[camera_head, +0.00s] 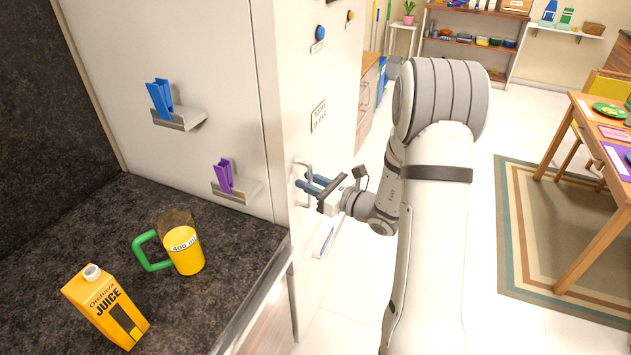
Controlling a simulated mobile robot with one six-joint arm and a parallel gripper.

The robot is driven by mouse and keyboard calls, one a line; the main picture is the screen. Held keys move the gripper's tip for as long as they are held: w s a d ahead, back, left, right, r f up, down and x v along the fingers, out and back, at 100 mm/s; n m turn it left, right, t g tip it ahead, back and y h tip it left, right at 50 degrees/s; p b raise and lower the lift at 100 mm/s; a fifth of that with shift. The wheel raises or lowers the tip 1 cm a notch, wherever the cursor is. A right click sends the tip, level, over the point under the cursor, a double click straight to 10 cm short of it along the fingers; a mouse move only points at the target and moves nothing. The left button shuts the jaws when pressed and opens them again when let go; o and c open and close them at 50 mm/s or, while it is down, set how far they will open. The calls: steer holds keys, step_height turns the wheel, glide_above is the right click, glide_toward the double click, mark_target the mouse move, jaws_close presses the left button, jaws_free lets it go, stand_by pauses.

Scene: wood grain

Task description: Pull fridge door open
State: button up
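The white fridge (190,45) stands in the middle left, with its side facing the counter and its front seen at a steep angle. Its door (300,100) looks closed. A light metal handle (304,164) stands out from the door. My gripper (308,183) is at this handle, with its two blue fingers pointing left toward the door. A small gap shows between the fingers, so it looks open. The fingers overlap the handle in the picture; I cannot tell whether they touch it or pass around it.
On the dark counter (60,230) are a yellow measuring cup (187,262) with a green handle and an orange juice carton (104,308). Two small shelves with clips are on the fridge side. A dining table (585,125) and striped rug (510,240) lie right. Bare floor shows near the fridge.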

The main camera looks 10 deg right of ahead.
jaws_close()
